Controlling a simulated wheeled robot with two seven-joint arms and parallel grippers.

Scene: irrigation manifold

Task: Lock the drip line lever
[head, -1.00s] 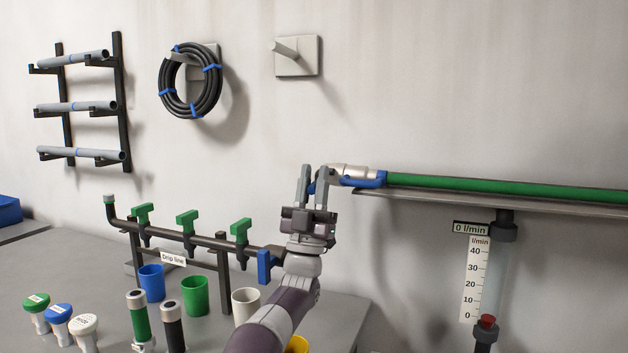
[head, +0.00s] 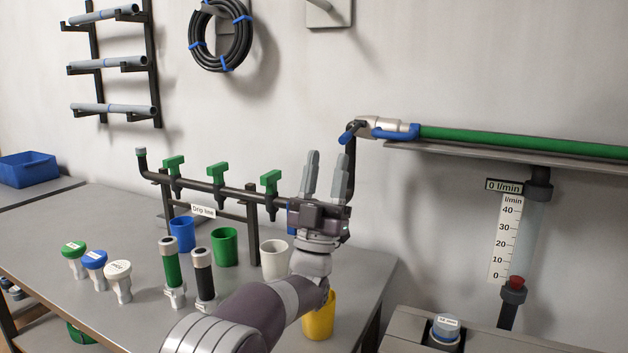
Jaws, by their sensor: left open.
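A silver coupling (head: 378,127) joins the green hose to a dark pipe at the wall. One blue lever (head: 398,132) lies along the coupling and hose. A second blue lever (head: 348,133) sticks out down and left at the coupling's pipe end. My left gripper (head: 326,160) is open and empty, fingers up, just below and left of that second lever, apart from it in the picture. The "Drip line" label (head: 203,211) is on the black manifold (head: 235,192) with green valves. My gripper partly hides the manifold's right end. My right gripper is not in view.
The green hose (head: 500,142) rests on a grey wall shelf (head: 470,157). A flow gauge (head: 507,238) reading 0 l/min stands at the right. Blue, green, white and yellow cups (head: 318,318) and capped fittings are on the table (head: 130,225).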

